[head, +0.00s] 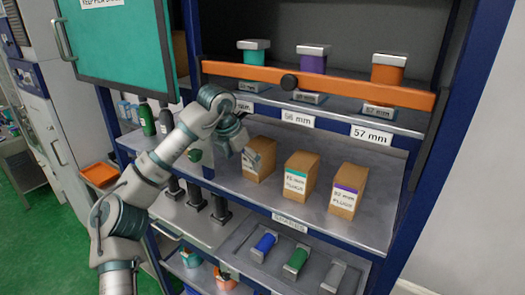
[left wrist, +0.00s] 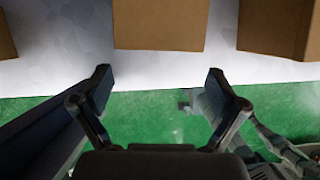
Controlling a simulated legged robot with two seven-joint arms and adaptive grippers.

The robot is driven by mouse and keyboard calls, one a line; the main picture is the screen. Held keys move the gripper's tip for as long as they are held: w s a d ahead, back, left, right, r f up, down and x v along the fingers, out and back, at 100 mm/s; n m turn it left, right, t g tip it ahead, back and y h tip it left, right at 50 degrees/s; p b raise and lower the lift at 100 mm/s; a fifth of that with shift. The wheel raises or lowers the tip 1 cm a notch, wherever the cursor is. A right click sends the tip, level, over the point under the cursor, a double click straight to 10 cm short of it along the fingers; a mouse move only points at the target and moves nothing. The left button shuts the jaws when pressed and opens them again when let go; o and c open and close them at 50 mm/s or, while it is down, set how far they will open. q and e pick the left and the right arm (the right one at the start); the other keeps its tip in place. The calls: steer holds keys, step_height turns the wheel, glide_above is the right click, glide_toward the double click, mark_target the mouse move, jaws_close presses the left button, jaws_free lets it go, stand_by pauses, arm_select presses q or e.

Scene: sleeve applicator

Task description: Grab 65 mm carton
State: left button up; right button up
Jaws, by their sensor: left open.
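Three brown cartons stand in a row on the middle shelf in the head view: a left one (head: 262,172), a middle one (head: 298,188) with a teal-banded label, and a right one (head: 345,205) with a purple-banded label. The label sizes are too small to read surely, so I cannot tell which is 65 mm. My left gripper (head: 246,152) is at the left carton and hides part of its front. In the left wrist view my left gripper (left wrist: 158,78) is open and empty, with a carton (left wrist: 160,25) just beyond the gap between its fingers. My right gripper is not in view.
An orange bar (head: 330,86) with a black knob crosses above the cartons. Blue cabinet posts (head: 448,150) flank the shelf. A teal panel (head: 120,40) hangs at upper left. Coloured sleeves lie in a lower tray (head: 245,257). In the wrist view, other cartons flank the central one closely.

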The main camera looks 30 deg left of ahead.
mark_target(251, 175)
arm_select(q)
steer(key=p+x, duration=0.1)
steer(key=x, duration=0.5)
steer(key=shift+w, duration=0.2)
steer(key=shift+a+f, duration=0.15)
steer(key=shift+f, duration=0.15)
steer(key=shift+a, duration=0.35)
steer(key=shift+d+r, duration=0.1)
steer(key=shift+d, duration=0.5)
steer(key=c, duration=1.5)
steer(key=shift+w+d, duration=0.1)
